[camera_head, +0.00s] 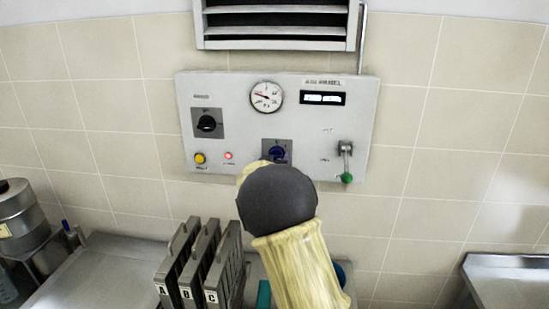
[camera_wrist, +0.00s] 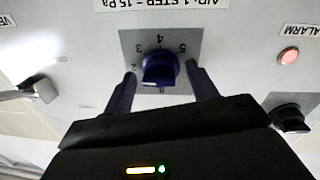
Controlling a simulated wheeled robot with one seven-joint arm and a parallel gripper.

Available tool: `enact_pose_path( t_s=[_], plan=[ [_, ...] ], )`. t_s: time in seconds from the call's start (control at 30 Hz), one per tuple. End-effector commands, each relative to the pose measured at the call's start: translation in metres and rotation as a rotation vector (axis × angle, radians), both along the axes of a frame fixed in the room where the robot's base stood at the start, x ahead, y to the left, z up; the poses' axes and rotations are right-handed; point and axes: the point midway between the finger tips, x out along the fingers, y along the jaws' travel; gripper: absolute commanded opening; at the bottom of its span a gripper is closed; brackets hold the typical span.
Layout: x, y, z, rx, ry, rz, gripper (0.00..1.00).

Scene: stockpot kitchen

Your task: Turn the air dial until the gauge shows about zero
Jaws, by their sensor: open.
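The blue air dial (camera_head: 278,153) is low in the middle of the wall panel (camera_head: 225,95), partly hidden by my arm in the head view. In the wrist view, upside down, the dial (camera_wrist: 160,70) sits on a grey plate with step numbers, under a label reading "AIR: 1 STEP = 15 Pa". My gripper (camera_wrist: 161,76) is open, with one finger on each side of the dial; I cannot tell whether they touch it. The round gauge (camera_head: 266,97) is above the dial. Its needle points left and slightly up; its figures are too small to read.
The panel also has a black knob (camera_head: 207,123), a yellow button (camera_head: 200,158), a red alarm light (camera_head: 228,156), a lit display (camera_head: 322,98) and a green-tipped lever (camera_head: 346,165). Grey upright plates marked A, B, C (camera_head: 205,265) stand below, left of my arm.

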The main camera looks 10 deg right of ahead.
Motion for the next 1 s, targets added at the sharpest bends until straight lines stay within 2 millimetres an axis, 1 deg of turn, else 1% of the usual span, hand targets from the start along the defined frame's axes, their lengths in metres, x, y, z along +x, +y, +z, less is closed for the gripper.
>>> enact_pose_path(
  t_s=[0.13,0.17,0.2,0.37,0.4,0.73,1.0],
  plan=[
    [-0.0002,0.0002,-0.0003,0.0,0.0,0.0,0.58],
    [-0.0002,0.0003,-0.0002,0.0,0.0,0.0,0.56],
    [-0.0002,0.0003,-0.0002,0.0,0.0,0.0,0.48],
    [-0.0004,0.0004,-0.0002,0.0,0.0,0.0,0.17],
    [-0.0004,0.0004,-0.0002,0.0,0.0,0.0,0.15],
    [-0.0004,0.0006,-0.0012,0.031,-0.011,0.001,0.15],
    [-0.0004,0.0009,-0.0029,0.152,-0.052,0.001,0.15]
  ],
)
